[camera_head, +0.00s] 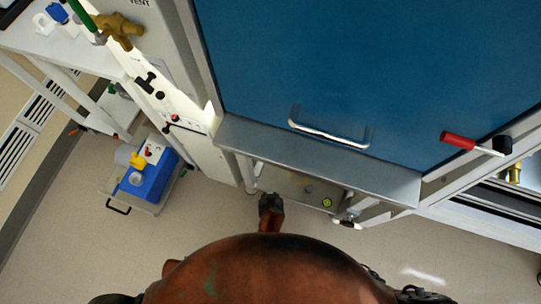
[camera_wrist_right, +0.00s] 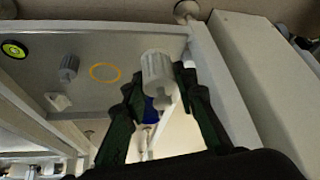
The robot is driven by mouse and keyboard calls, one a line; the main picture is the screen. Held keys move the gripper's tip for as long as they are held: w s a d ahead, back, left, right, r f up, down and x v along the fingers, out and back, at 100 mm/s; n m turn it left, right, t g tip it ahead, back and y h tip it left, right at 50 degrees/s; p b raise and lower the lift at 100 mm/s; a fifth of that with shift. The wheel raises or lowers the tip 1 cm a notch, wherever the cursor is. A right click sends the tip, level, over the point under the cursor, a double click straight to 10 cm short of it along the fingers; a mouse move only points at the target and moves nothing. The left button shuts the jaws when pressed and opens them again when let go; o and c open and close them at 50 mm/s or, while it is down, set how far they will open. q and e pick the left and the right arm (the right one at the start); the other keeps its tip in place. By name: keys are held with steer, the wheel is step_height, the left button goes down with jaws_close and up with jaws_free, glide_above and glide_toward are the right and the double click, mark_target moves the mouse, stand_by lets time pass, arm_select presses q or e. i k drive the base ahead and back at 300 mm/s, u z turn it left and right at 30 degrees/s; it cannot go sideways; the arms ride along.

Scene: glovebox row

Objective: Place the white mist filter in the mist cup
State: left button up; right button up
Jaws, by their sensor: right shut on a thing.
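My right gripper (camera_head: 270,203) is at the lower middle of the head view, below the front edge of the glovebox. In the right wrist view its dark fingers (camera_wrist_right: 160,100) are closed around a ribbed white cylinder, the white mist filter (camera_wrist_right: 157,70). The filter's wide end sticks out past the fingertips, and its narrower lower part is between them. The filter cannot be made out in the head view. I cannot pick out the mist cup for certain in either view. My left gripper is not in view.
A cart with a blue box (camera_head: 155,180) stands left.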

mark_target(139, 180)
steer(key=k, duration=1)
